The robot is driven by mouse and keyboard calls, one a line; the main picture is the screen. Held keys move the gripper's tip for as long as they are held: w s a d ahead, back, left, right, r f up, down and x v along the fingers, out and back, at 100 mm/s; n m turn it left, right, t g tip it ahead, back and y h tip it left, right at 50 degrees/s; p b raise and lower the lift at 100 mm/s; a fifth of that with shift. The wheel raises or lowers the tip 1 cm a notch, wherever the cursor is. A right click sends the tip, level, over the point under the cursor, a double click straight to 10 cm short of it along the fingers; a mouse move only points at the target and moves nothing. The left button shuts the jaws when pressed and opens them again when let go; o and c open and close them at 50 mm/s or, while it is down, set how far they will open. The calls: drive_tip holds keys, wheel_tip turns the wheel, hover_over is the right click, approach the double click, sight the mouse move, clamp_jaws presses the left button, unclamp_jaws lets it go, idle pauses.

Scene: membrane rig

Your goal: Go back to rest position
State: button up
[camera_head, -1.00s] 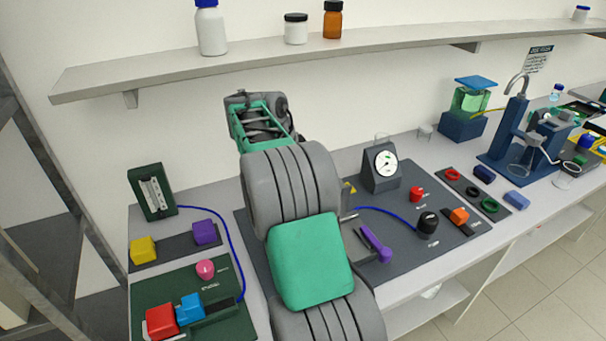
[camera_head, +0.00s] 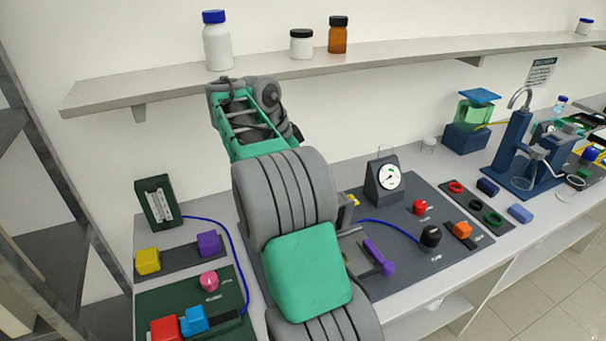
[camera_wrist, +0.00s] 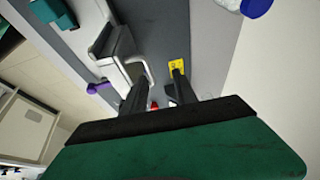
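My gripper (camera_wrist: 160,92) shows in the wrist view with its two dark fingers apart and nothing seen held between them. In the head view my arm rises in the middle of the picture, and the gripper is hidden behind it. In the wrist view a grey bracket (camera_wrist: 120,50) lies close to the left finger, and a yellow label (camera_wrist: 178,65) is by the tip of the right finger. I cannot tell whether either touches. A purple lever (camera_head: 378,256) is right of my arm and also shows in the wrist view (camera_wrist: 98,88).
A wall shelf (camera_head: 400,56) with bottles runs above the bench. The dark panel (camera_head: 440,205) right of my arm carries a gauge (camera_head: 386,180) and knobs. A green panel (camera_head: 228,290) with coloured blocks is at left. A blue cable (camera_head: 235,245) runs beside my arm.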

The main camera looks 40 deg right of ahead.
drive_tip(key=shift+s, duration=0.1)
drive_tip(key=s+a+r+n+t, duration=0.2)
drive_tip(key=s+a+n+t, duration=0.1)
drive_tip(key=a+n, duration=0.8)
drive_tip(key=s+a+f+n+y, duration=0.1)
drive_tip(key=s+a+f+n, duration=0.1)
drive_tip(key=a, duration=0.4)
drive_tip(key=s+a+f+n+t+y, duration=0.1)
drive_tip(key=s+a+f+n+y, duration=0.1)
drive_tip(key=s+a+n, duration=0.3)
drive_tip(key=s+a+f+n+t+y, duration=0.1)
drive_tip(key=s+a+f+n, duration=0.2)
drive_tip(key=a, duration=0.5)
drive_tip(key=shift+s+a+n+y, duration=0.25)
drive_tip(key=shift+n+y, duration=0.05)
